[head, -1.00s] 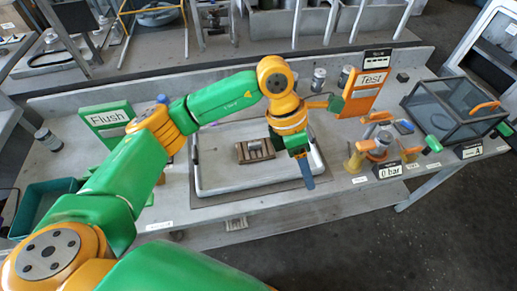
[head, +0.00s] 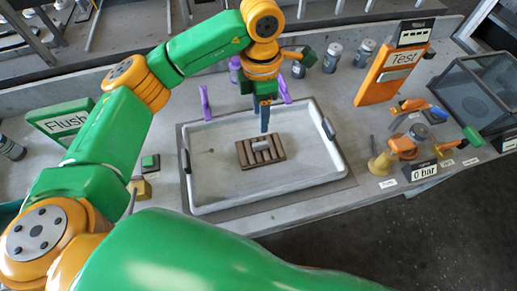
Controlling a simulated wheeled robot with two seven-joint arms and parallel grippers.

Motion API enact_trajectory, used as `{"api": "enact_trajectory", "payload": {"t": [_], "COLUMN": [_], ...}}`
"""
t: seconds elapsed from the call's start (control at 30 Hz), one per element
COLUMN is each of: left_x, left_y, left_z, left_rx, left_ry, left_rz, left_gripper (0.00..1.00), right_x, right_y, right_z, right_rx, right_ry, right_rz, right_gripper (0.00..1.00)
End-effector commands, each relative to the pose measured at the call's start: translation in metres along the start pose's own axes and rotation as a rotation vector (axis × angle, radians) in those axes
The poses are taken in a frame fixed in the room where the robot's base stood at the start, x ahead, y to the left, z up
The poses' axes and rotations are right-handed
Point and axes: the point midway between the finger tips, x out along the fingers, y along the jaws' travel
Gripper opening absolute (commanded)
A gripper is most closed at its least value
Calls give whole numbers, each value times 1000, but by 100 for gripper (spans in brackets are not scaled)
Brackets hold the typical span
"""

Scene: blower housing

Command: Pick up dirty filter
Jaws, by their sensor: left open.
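My left gripper (head: 264,117) points down over the far part of the white tray (head: 215,175), with its dark fingers just behind a brown slatted block (head: 244,155) in the picture. It is open; nothing shows between its fingers. A small pale grey cylindrical piece (head: 262,145) lies on or in the block. I cannot tell for sure whether this piece is the dirty filter. Whether the fingertips touch the block is unclear. My right gripper is not in view.
Purple clamps (head: 205,103) stand at the tray's far edge. Grey canisters (head: 334,56) stand behind it. An orange Test panel (head: 392,75), a 0 bar sign (head: 424,172) and a dark clear-sided box (head: 487,95) are at right. A green Flush panel (head: 67,122) is at left.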

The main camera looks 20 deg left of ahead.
Motion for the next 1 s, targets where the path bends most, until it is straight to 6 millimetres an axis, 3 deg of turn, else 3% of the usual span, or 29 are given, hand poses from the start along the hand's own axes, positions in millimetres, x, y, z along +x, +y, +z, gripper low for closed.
{"api": "enact_trajectory", "payload": {"t": [0.03,0.17,0.37,0.5,0.6,0.87,1.0], "left_x": [18,31,47,72,91,99,99], "left_y": [0,0,-2,-9,-8,-7,-7], "left_z": [0,0,-1,-2,-1,0,0], "left_rx": [0,0,0,1,-1,0,0], "left_ry": [0,0,4,5,1,-1,-1], "left_rz": [0,0,-4,-6,-3,0,0], "left_gripper": [52,52,52,52,52,52,15], "right_x": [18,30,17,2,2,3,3], "right_y": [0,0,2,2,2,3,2], "right_z": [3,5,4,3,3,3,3], "right_rx": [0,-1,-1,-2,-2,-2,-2], "right_ry": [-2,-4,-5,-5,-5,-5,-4], "right_rz": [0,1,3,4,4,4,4], "right_gripper": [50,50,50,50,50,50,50]}}
